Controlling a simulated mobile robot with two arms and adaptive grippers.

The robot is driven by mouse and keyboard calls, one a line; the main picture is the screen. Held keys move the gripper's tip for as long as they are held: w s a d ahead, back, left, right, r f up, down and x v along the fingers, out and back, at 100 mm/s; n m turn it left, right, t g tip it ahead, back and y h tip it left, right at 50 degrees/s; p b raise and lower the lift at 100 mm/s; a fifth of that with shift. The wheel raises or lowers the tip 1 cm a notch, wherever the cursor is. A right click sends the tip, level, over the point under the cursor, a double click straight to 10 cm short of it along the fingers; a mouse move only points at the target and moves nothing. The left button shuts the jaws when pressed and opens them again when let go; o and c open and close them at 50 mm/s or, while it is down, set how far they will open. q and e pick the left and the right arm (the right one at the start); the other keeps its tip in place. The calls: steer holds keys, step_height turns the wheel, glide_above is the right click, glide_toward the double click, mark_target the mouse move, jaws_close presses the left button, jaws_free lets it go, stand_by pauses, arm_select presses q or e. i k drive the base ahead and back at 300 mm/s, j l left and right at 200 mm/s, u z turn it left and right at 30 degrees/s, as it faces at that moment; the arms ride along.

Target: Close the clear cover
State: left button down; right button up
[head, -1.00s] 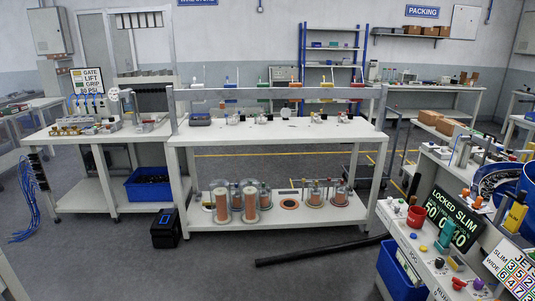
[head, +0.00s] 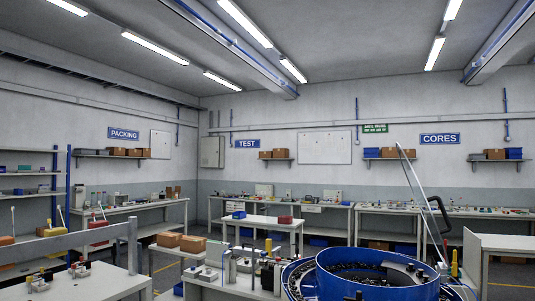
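The clear cover (head: 422,205) appears to be the thin, see-through panel standing raised and tilted at the right side of the large blue bowl (head: 345,283). Its pale edge runs from high on the left down to the bowl's right rim, and a dark curved handle (head: 440,216) shows beside it. The bowl's top is open, with many small dark parts (head: 375,274) inside. The bowl's lower part is cut off by the frame's bottom edge. Neither of my grippers is in view.
A white-topped bench (head: 505,243) stands close to the bowl's right. Small fixtures (head: 235,265) stand left of the bowl. A white table (head: 262,222) with a red box is behind it. Benches line the far walls, and a grey rail crosses a bench (head: 75,285) at the lower left.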

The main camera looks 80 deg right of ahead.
mark_target(449, 228)
steer(key=i+z, duration=0.1)
steer(key=z, duration=1.9)
